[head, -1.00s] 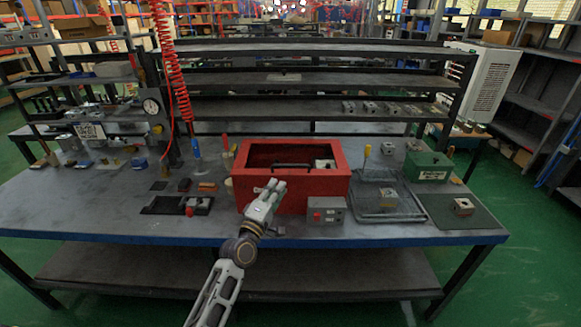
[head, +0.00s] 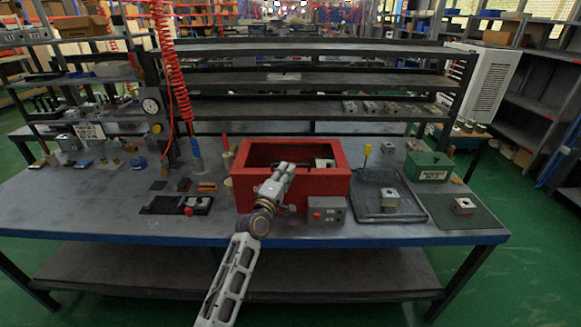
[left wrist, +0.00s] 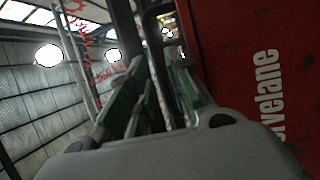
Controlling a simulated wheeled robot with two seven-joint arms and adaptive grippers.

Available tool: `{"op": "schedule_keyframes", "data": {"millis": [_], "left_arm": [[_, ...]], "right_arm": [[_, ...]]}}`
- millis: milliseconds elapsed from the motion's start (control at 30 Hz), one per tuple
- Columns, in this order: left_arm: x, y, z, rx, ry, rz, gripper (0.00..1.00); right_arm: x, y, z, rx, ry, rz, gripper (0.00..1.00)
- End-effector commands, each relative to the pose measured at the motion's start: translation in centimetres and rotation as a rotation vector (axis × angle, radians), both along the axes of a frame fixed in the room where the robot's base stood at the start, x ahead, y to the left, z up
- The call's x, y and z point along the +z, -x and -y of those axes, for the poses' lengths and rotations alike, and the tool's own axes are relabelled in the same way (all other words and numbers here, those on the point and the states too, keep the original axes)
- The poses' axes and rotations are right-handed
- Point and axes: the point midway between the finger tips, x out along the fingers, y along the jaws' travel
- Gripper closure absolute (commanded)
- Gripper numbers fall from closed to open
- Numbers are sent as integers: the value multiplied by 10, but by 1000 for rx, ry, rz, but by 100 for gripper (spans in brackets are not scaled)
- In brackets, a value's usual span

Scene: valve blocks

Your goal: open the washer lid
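The washer (head: 322,187) is a red box on the bench in the head view. Its top frames a dark area, and a pale block shows at its right end. A dark handle bar (head: 305,165) at the top is partly hidden by my left gripper (head: 284,168). That gripper is over the washer's front edge, with its fingers pointing at the handle. My right gripper is not in view.
A grey control box with a red button (head: 326,210) stands at the washer's front right. A wire-edged tray (head: 375,209) with a block is right of it, then a green box (head: 430,167). A black fixture (head: 165,205) lies to the left. The front bench strip is mostly clear.

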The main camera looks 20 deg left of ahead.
Motion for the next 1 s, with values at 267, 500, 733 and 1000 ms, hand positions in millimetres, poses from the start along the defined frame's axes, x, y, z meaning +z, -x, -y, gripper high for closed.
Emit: {"op": "schedule_keyframes", "data": {"millis": [267, 500, 733, 1000], "left_arm": [[4, -22, 3, 0, 0, 1, 81], [6, -35, 4, 1, 1, 1, 81], [7, -39, 5, 0, 1, 1, 81], [8, -39, 5, 0, 0, 1, 86]], "right_arm": [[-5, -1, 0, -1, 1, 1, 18], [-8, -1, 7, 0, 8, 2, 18], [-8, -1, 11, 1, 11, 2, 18], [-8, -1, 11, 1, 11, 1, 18]]}}
